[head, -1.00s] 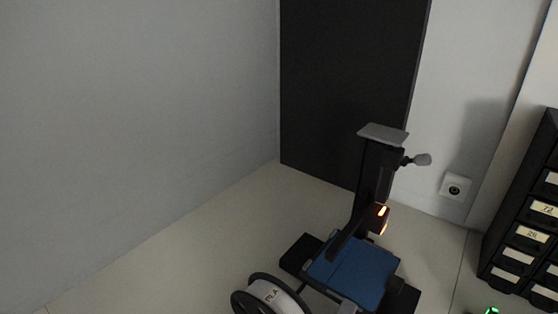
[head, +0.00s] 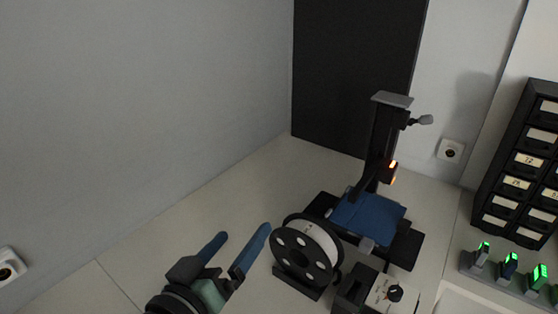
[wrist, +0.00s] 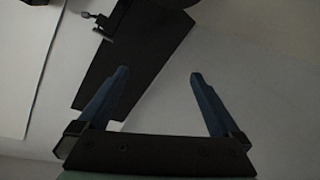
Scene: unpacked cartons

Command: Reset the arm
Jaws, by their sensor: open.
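My gripper (head: 238,246) shows at the bottom of the head view, left of the white spool. Its two blue fingers are spread apart with nothing between them. In the wrist view my gripper (wrist: 158,92) is also open and empty, with the dark panel and pale wall beyond its fingers. The rest of my arm is mostly below the head view's lower edge.
A white filament spool (head: 319,241) on a black holder stands just right of my gripper. Behind it is a 3D printer (head: 368,216) with a blue bed. A black drawer cabinet (head: 511,187) and several green-lit devices (head: 508,266) are at right. The surface at left is clear.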

